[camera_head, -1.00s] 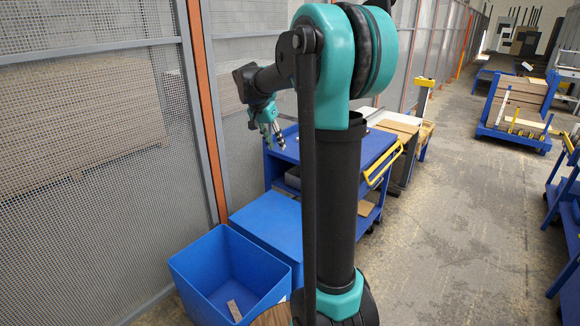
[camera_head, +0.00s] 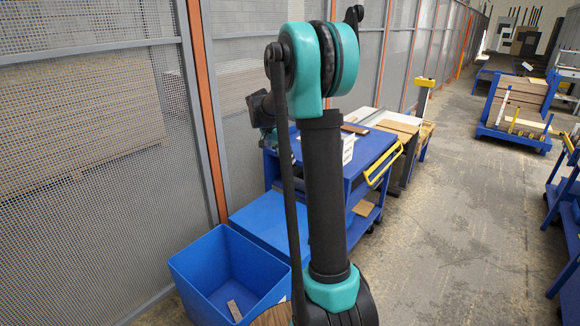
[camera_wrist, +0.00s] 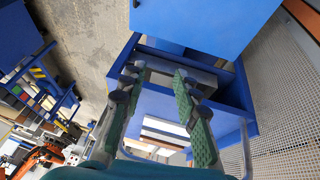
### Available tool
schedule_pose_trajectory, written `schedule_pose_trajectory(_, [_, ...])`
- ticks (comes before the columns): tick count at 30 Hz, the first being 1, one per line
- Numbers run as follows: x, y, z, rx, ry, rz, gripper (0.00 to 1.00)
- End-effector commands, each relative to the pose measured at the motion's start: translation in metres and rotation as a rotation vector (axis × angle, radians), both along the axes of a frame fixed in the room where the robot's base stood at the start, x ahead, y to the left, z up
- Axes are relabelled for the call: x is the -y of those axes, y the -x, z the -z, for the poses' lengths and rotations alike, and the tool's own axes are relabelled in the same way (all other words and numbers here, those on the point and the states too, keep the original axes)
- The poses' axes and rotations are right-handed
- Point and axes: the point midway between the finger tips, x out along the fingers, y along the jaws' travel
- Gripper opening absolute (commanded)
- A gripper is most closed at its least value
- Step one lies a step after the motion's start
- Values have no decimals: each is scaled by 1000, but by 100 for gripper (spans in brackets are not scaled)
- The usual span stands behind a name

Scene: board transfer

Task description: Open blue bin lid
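A blue bin with a flat closed lid (camera_head: 265,220) stands between the open blue bin and the blue cart in the head view. A flat blue panel at the top of the wrist view (camera_wrist: 210,22) looks like this lid. My gripper (camera_wrist: 158,76) shows two green-padded fingers spread apart, with nothing held between them. The fingertips point toward the blue cart's edge, short of the blue panel. In the head view my gripper is mostly hidden behind my own arm, above the cart side.
An open blue bin (camera_head: 225,232) with a small piece inside stands at lower left. The blue cart (camera_head: 368,152) with a yellow handle stands behind the lidded bin. A mesh fence (camera_head: 90,120) runs along the left.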

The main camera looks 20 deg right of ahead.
Motion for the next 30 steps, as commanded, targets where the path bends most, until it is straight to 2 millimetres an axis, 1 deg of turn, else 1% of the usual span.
schedule_pose_trajectory(1, [4,-1,9,0,0,1,31])
schedule_pose_trajectory(3, [8,-2,19,0,0,0,31])
schedule_pose_trajectory(9, [16,-5,38,0,0,0,31])
schedule_pose_trajectory(13, [18,-5,43,0,0,0,31])
schedule_pose_trajectory(20, [18,-5,44,0,0,-1,31])
schedule_pose_trajectory(21, [18,-5,44,0,0,-1,30])
schedule_pose_trajectory(22, [18,-5,44,0,0,-1,26])
schedule_pose_trajectory(28, [18,-5,44,0,0,-1,1])
schedule_pose_trajectory(30, [18,-5,44,0,0,-1,0])
